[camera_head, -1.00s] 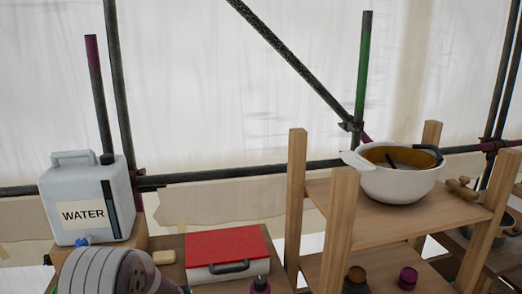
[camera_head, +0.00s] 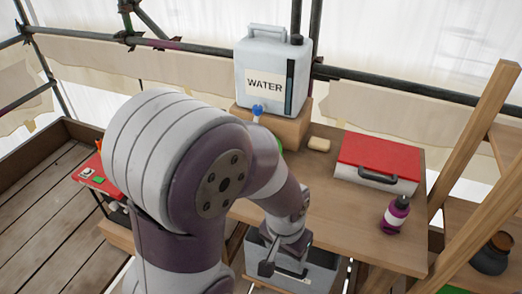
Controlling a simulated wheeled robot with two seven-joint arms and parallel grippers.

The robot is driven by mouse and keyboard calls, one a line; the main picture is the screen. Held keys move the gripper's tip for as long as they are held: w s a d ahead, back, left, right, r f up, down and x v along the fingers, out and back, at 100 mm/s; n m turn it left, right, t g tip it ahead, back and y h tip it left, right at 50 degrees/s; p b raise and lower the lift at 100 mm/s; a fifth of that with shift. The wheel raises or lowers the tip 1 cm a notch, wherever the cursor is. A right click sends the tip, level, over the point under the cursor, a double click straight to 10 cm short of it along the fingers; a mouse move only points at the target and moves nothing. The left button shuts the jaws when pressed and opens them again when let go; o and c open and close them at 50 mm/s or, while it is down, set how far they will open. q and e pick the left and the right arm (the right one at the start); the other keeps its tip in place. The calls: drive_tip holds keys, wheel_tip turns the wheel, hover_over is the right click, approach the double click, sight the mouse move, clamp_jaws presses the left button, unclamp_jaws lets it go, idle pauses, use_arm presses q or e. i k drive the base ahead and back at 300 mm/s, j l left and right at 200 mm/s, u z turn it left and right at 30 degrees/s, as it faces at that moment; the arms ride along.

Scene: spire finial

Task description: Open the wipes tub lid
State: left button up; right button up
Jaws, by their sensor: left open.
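I cannot make out the wipes tub or its lid in the head view; my left arm covers part of the table. A small green patch (camera_head: 280,145) shows beside my arm below the water jug, too covered to identify. My left gripper (camera_head: 278,256) is open and empty at the table's front edge, in front of and above a grey bin (camera_head: 318,277). I see nothing between its fingers. My right gripper is out of view.
A white water jug (camera_head: 270,75) stands on a wooden block (camera_head: 287,128). A beige bar (camera_head: 319,144), a red-topped case (camera_head: 378,155) and a purple bottle (camera_head: 396,212) are on the table (camera_head: 340,215). A wooden shelf frame (camera_head: 480,125) stands at right.

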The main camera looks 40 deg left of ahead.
sight(396, 160)
drive_tip(key=i+l, duration=0.35)
drive_tip(key=l, duration=0.15)
drive_tip(key=i+l, duration=0.35)
drive_tip(key=l, duration=0.15)
